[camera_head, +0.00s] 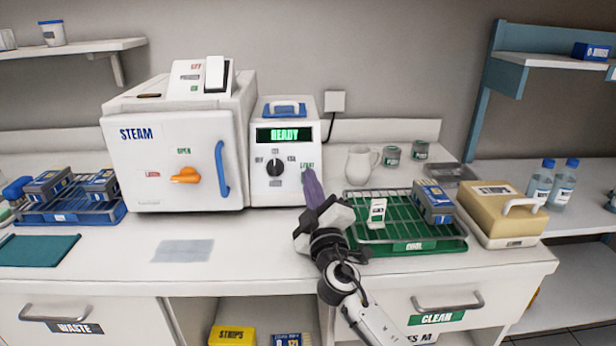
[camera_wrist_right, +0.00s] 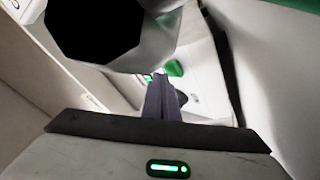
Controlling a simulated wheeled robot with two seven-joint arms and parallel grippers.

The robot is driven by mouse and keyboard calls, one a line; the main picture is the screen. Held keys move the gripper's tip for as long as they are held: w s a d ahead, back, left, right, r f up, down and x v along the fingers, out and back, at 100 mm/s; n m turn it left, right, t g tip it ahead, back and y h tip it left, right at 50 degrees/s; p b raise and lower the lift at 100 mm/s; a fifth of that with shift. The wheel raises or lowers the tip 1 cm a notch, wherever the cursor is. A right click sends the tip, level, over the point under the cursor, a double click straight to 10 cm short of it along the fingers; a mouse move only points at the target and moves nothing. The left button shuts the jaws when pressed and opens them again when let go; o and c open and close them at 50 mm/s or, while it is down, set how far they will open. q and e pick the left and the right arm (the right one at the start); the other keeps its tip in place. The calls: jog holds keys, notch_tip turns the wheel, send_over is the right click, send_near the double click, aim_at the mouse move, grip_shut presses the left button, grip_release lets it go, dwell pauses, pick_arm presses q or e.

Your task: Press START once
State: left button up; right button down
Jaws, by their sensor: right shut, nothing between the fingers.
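The white control unit (camera_head: 288,190) stands on the counter beside the STEAM box. Its display (camera_head: 284,135) reads READY in green, and a black dial (camera_head: 275,167) sits below it. A small green START label (camera_head: 307,166) shows at the right of the panel. My right gripper (camera_head: 309,176) is shut and empty, its purple fingers just below and in front of that label. In the right wrist view the shut fingers (camera_wrist_right: 160,97) point at the panel, close to a green button (camera_wrist_right: 173,68). I cannot tell whether they touch it. My left gripper is not in view.
The STEAM box (camera_head: 170,150) with an orange knob and blue handle stands left of the unit. A green rack tray (camera_head: 400,242) with packets lies right of my right arm. A white jug (camera_head: 362,163) stands behind it. The counter's front middle is mostly clear.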

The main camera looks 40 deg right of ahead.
jog(key=shift+f, duration=0.15)
jog(key=shift+a+f, duration=0.1)
jog(key=shift+f, duration=0.15)
jog(key=shift+s+a+r+p, duration=0.15)
jog(key=shift+s+a+p, duration=0.1)
jog(key=shift+s+p, duration=0.15)
jog(key=shift+s+a+r+p, duration=0.3)
jog(key=shift+s+a+r, duration=0.1)
jog(key=shift+s+r, duration=0.25)
jog(key=shift+s+a+r+p, duration=0.3)
jog(key=shift+s+a+r, duration=0.1)
jog(key=shift+s, duration=0.3)
